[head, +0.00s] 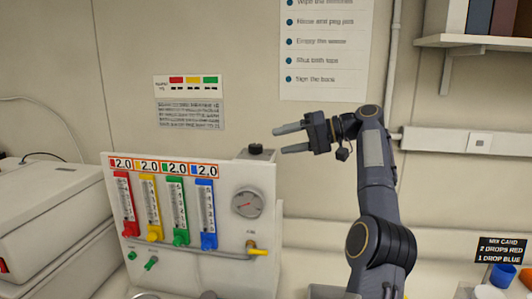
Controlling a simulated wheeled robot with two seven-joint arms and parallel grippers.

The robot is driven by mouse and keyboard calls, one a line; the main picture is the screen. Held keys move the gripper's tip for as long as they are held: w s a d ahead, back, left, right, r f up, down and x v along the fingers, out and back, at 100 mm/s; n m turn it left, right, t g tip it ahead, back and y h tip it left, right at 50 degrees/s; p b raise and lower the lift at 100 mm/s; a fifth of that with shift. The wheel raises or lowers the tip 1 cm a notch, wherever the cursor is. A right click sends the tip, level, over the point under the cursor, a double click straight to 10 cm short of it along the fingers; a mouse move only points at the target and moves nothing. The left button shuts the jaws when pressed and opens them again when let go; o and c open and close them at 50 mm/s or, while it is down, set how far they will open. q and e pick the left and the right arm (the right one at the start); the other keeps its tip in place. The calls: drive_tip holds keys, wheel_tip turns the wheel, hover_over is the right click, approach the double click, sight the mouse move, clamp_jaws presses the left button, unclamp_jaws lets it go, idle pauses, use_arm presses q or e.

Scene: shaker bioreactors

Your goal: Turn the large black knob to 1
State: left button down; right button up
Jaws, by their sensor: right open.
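A black knob (256,149) sits on the top right of a white panel box (225,265). Any numbers around the knob are too small to read. My right gripper (279,141) is open and empty, its two fingers pointing left. In the picture its fingertips lie just right of and slightly above the knob, with a small gap between. I cannot tell their distance in depth. My left gripper is not in view.
The panel has red, yellow, green and blue flow tubes (207,210), a round gauge (247,203) and a yellow-handled valve (257,252). A white machine (45,215) stands at the left. Blue and orange cups (503,275) and a black sign (500,250) are at the right.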

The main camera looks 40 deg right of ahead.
sight(264, 155)
drive_tip(key=w+a+f+m+t, duration=0.1)
drive_tip(key=m, duration=0.7)
drive_tip(key=w+a+f+m+t+b, duration=0.1)
drive_tip(key=w+m, duration=0.1)
drive_tip(key=m, duration=0.6)
drive_tip(key=w+a+m+t+y+b, duration=0.1)
drive_tip(key=w+m, duration=0.1)
drive_tip(key=m, duration=0.7)
drive_tip(key=shift+w+a+f, duration=0.2)
drive_tip(key=shift+a+f, duration=0.05)
drive_tip(key=shift+f, duration=0.15)
drive_tip(key=shift+c, duration=0.4)
